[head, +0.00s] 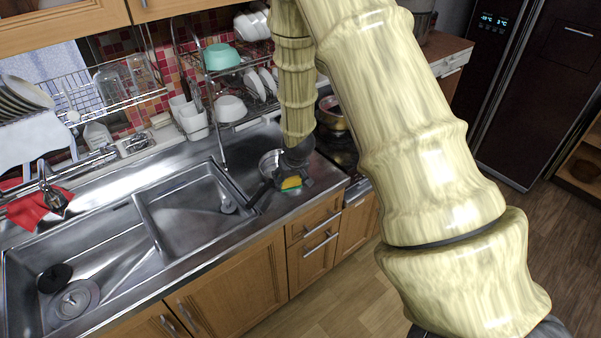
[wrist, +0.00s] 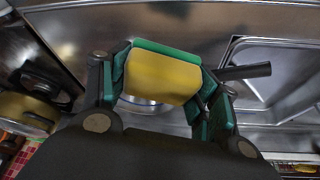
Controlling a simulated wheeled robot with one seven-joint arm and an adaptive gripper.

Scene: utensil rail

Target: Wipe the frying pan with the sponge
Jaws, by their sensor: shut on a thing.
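My gripper (head: 294,174) is at the counter's front edge area, right of the sink. It is shut on a yellow sponge with a green side (head: 291,183). In the wrist view the sponge (wrist: 162,77) sits between the two fingers of my gripper (wrist: 160,88). The frying pan (head: 268,161) is on the counter, partly hidden behind my gripper. Its dark handle (head: 258,193) points toward the sink. In the wrist view the handle (wrist: 247,71) sticks out right of the sponge, which covers most of the pan. I cannot tell whether sponge and pan touch.
The steel sink (head: 190,210) lies to the left, with a red cloth (head: 38,207) at its far left. A dish rack (head: 232,100) with bowls and cups stands behind. A pot (head: 331,114) is on the stove to the right. The counter's front strip is clear.

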